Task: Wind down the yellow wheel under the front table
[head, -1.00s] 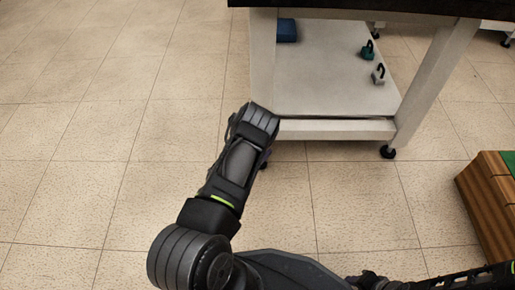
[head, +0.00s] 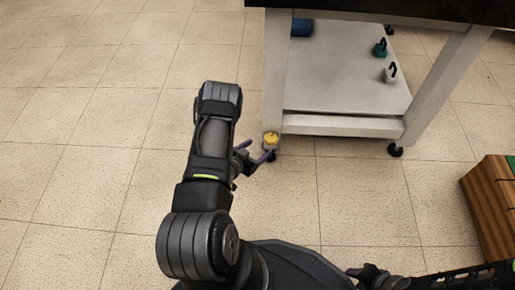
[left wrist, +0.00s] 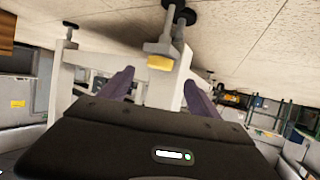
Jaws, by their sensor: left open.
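The yellow wheel (head: 271,138) sits low on the near left leg of the front table (head: 340,125), just above its black caster. It also shows in the left wrist view as a yellow block (left wrist: 160,62) on the leg's foot. My left gripper (head: 256,151) is open, with its purple fingers pointing at the wheel, close in front of it. In the left wrist view the wheel lies between the directions of the two fingers (left wrist: 159,78), with nothing gripped. Whether a finger touches the wheel cannot be told. My right arm's dark end (head: 372,277) shows at the bottom edge, its fingers unclear.
A blue box (head: 301,27), a teal weight (head: 380,48) and a grey weight (head: 390,74) stand on the table's lower shelf. A wooden block with a green top (head: 490,200) is at the right. The tiled floor left of the table is clear.

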